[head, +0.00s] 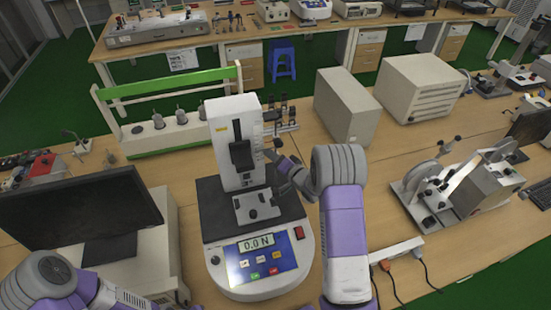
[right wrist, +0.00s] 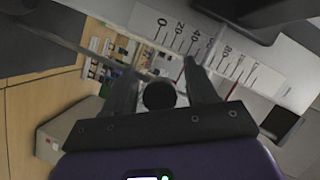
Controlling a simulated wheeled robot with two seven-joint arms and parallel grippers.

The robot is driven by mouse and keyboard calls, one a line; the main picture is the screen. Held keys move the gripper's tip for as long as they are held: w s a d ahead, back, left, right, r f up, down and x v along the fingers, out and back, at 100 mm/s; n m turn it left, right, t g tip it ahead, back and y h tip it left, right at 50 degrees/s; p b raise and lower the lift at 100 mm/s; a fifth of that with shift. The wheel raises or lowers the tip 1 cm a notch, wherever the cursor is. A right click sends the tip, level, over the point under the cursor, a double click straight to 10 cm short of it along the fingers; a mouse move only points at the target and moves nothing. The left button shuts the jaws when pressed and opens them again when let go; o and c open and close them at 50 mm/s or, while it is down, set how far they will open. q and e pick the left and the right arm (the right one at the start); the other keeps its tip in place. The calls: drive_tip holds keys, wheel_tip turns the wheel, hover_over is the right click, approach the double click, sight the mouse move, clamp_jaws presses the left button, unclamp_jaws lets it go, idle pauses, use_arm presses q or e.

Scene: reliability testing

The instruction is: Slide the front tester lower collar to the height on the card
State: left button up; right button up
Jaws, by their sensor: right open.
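The front tester (head: 226,150) is a white column on a dark base, with a black carriage on its front and a blue panel (head: 262,258) reading 0.0 N. My right gripper (head: 275,167) is at the column's right side, partly hidden by its own arm. In the right wrist view its two fingers (right wrist: 160,70) are apart, with a round black knob (right wrist: 159,96) showing between them; I cannot tell whether they touch it. A white scale (right wrist: 205,50) with numbers from 0 upward lies beyond the fingers. I cannot make out the lower collar or the card's writing. My left gripper is out of view.
A monitor (head: 80,210) stands left of the tester, and a rack with a green bar (head: 168,82) behind it. Beige boxes (head: 345,107) stand behind right. A pendulum-like machine (head: 465,185) is at the right, with a power strip (head: 396,250) nearer.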

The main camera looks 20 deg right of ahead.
drive_tip(key=b+v, duration=0.1)
drive_tip(key=v, duration=0.6)
drive_tip(key=shift+s, duration=0.3)
